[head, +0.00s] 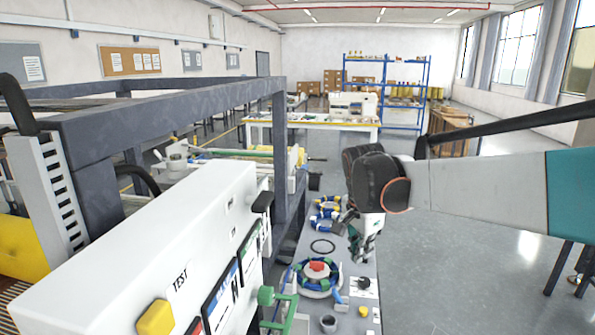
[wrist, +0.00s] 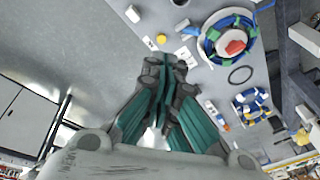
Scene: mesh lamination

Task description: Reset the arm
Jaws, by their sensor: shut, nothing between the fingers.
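My gripper (head: 362,247) hangs at the end of my arm above the narrow grey workbench in the head view. In the wrist view its fingers (wrist: 165,70) are together, with nothing between them. My arm reaches in from the right side of the head view. Below the gripper on the bench are a round coil with blue and green parts and a red block (head: 317,268), a black ring (head: 322,246) and blue-yellow-white coils (head: 327,214). The gripper appears apart from all of them.
A small grey cup (head: 328,323) is on the near bench. Another table (head: 310,125) and blue shelves (head: 428,75) stand behind. Open floor (head: 480,240) lies right.

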